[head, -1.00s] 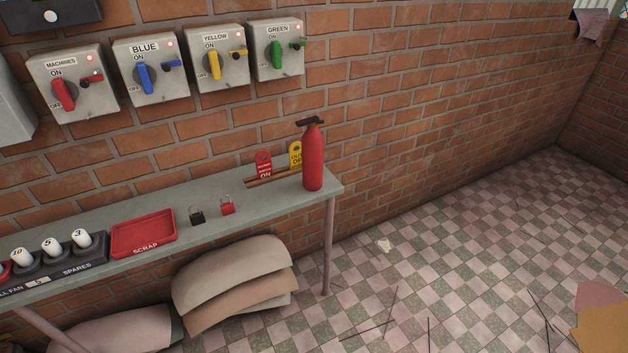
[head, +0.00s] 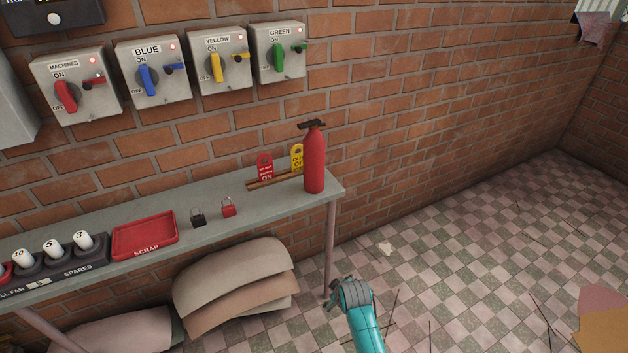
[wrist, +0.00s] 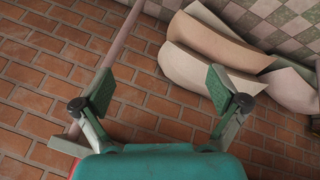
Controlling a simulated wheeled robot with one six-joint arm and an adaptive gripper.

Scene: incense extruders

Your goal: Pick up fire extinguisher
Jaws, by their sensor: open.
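The red fire extinguisher (head: 314,160) stands upright on the right end of the grey shelf (head: 240,211) in the head view, its black handle on top. My arm shows low in that view, right of the shelf's leg and below the extinguisher; its gripper is mostly hidden there. In the wrist view my gripper (wrist: 161,92) is open and empty, its two green-padded fingers wide apart in front of the brick wall. A red sliver shows at the lower left of the wrist view beside my gripper body; I cannot tell what it is.
Red and yellow tags (head: 297,158) stand just left of the extinguisher. Two padlocks (head: 229,208) and a red scrap tray (head: 144,250) lie further left. Stacked sacks (head: 235,285) lie under the shelf. Switch boxes (head: 278,52) hang above.

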